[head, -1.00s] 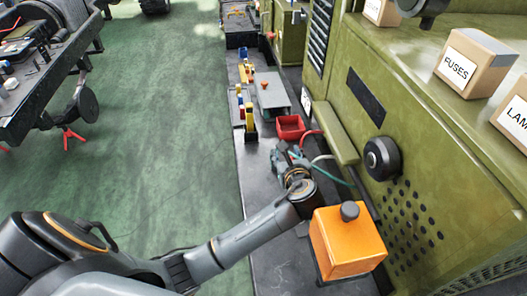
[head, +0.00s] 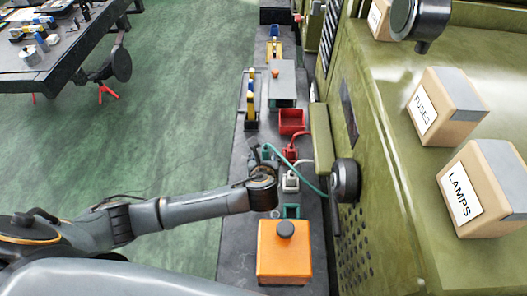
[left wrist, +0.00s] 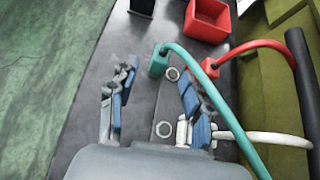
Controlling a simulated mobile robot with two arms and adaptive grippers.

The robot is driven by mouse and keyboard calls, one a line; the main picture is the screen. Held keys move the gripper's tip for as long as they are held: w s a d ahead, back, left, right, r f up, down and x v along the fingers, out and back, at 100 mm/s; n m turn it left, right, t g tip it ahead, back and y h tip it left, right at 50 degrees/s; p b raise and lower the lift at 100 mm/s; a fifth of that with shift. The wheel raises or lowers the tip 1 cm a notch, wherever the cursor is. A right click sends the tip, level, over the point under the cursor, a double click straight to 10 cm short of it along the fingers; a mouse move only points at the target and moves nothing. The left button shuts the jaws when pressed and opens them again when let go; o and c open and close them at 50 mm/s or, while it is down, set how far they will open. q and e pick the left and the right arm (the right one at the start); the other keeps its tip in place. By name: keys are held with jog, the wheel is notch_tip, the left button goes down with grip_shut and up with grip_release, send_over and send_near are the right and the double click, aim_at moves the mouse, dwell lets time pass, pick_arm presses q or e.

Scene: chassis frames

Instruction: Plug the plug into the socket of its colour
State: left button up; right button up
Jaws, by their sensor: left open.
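In the left wrist view a teal plug (left wrist: 158,62) with a teal cable stands on the dark bench, just beyond and between my left fingertips. My left gripper (left wrist: 156,80) is open and empty; in the head view it (head: 260,158) is above the bench. A red plug (left wrist: 209,68) with a red cable is right of the teal one. A white plug (left wrist: 183,131) with a white cable is beside my right-hand finger, partly hidden. My right gripper is out of view.
An orange box (head: 284,250) with a dark knob stands at the near end of the bench. A red open bin (head: 292,121) lies beyond the plugs. The green cabinet (head: 352,110) with a round black knob (head: 345,180) bounds the right side.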

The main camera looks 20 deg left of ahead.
aim_at(265, 151)
pick_arm(q)
jog(key=shift+w+a+f, duration=0.15)
jog(key=shift+w+f, duration=0.25)
jog(key=shift+w, duration=0.2)
jog(key=shift+w+f, duration=0.2)
jog(key=shift+w, duration=0.1)
jog(key=shift+w+a+f, duration=0.1)
jog(key=shift+w+f, duration=0.1)
jog(key=shift+w, duration=0.2)
jog(key=x, duration=0.3)
jog(key=shift+w+f+p, duration=0.1)
jog(key=shift+f+p, duration=0.05)
jog(key=shift+p, duration=0.25)
jog(key=shift+w+a+f, duration=0.15)
jog(key=shift+w+f, duration=0.25)
jog(key=shift+w, duration=0.05)
grip_shut()
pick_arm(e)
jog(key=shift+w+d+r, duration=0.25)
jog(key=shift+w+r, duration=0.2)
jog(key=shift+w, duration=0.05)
